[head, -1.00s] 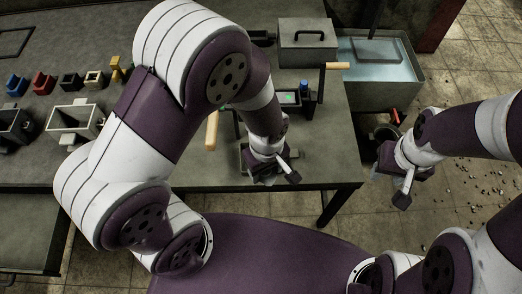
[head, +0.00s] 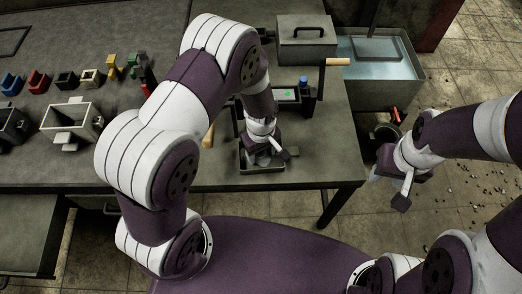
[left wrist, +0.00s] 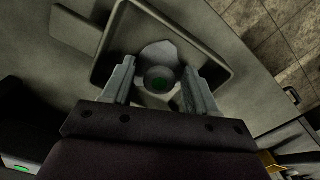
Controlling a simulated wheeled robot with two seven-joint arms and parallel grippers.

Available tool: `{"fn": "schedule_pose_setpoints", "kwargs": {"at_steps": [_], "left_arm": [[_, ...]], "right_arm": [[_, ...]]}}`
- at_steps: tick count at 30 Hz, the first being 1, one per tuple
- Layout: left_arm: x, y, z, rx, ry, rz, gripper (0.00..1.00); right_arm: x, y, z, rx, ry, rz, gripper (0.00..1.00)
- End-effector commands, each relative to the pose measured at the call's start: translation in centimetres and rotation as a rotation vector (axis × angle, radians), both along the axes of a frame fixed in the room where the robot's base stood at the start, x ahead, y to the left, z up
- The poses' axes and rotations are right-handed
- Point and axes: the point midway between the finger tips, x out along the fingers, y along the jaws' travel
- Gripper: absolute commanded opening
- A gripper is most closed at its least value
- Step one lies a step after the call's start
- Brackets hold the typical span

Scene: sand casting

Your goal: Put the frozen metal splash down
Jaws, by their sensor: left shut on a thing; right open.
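My left gripper (head: 263,150) is low over a small dark square tray (head: 246,168) near the table's front edge. In the left wrist view its two fingers (left wrist: 159,92) are closed in on a pale grey, irregular flat piece, the metal splash (left wrist: 158,52). A round, cup-like part with a green centre shows between the fingers. The splash lies within the outline of the tray (left wrist: 102,66); I cannot tell whether it touches the tray floor. In the head view the gripper mostly hides the splash. My right gripper (head: 390,185) is open and empty, off the table's right side.
A device with a green display (head: 287,95) stands behind the tray. A grey lidded box (head: 306,38) and a water tank (head: 375,70) are at the back. A pale square frame (head: 72,122) and several coloured blocks are at left. The table's front right is clear.

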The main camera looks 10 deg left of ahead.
Motion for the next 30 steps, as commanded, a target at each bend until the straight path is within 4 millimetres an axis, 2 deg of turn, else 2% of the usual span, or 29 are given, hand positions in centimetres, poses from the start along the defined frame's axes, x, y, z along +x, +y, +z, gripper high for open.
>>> {"fn": "schedule_pose_setpoints", "kwargs": {"at_steps": [1,2,4,14,17,24,30], "left_arm": [[0.0,0.0,-0.3,0.000,0.000,0.000,0.28],[0.0,0.0,-0.3,0.000,0.000,0.000,0.61],[0.0,0.0,-0.2,0.000,0.000,0.000,0.84],[0.0,0.0,0.4,0.000,-0.001,0.000,0.84],[0.1,0.0,2.1,-0.001,-0.005,0.000,0.84],[0.1,0.0,8.6,-0.001,-0.005,0.000,0.84],[0.0,0.0,11.7,0.000,-0.001,0.000,0.84]], "right_arm": [[0.0,0.0,-0.2,0.000,0.000,0.000,0.43],[0.0,0.0,-0.2,0.000,0.000,0.000,0.43],[0.0,0.0,-0.1,0.000,0.000,0.000,0.43],[0.0,0.0,0.2,0.000,0.000,0.000,0.43],[0.0,0.0,0.7,0.000,0.000,0.000,0.43],[0.0,0.0,2.0,0.000,0.000,0.000,0.43],[0.0,0.0,2.4,0.000,0.000,0.000,0.43]]}}
